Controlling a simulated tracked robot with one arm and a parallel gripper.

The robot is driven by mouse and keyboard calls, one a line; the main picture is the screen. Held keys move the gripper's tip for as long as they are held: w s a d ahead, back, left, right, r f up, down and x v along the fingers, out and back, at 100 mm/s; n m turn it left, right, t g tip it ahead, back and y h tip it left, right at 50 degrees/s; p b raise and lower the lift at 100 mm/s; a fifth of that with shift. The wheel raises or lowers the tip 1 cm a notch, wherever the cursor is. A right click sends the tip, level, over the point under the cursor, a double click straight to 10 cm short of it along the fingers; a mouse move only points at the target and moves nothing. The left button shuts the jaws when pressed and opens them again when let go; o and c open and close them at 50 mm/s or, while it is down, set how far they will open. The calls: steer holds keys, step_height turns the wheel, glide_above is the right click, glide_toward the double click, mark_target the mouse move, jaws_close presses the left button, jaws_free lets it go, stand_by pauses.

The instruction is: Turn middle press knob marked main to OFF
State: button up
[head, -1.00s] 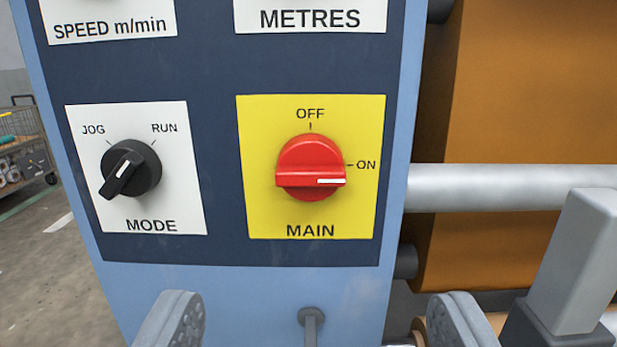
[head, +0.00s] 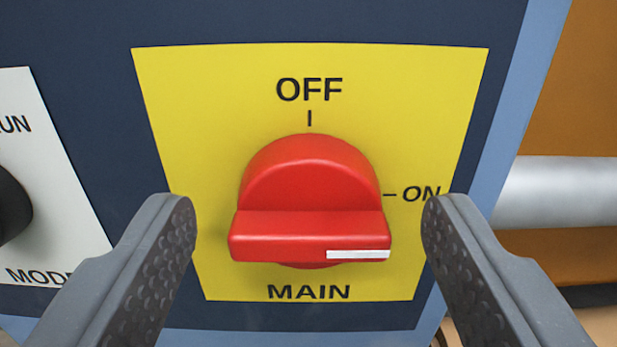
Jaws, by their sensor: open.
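The red main knob (head: 308,195) sits in the middle of a yellow plate (head: 200,110) marked OFF at the top, ON at the right and MAIN below. Its grip bar lies level, and the white mark on the bar is at the right end, on the ON side. My gripper (head: 309,215) is open. One finger is to the left of the knob and the other to the right, with a gap between each fingertip and the bar. Whether the fingertips reach the knob's depth I cannot tell.
The black mode knob (head: 10,205) on its white plate (head: 55,190) is partly in view at the left, beyond my left finger. A grey roller bar (head: 560,190) and an orange surface (head: 580,90) lie right of the blue panel edge.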

steer(key=shift+w, duration=0.3)
steer(key=shift+c, duration=0.3)
steer(key=c, duration=0.9)
steer(key=shift+a, duration=0.15)
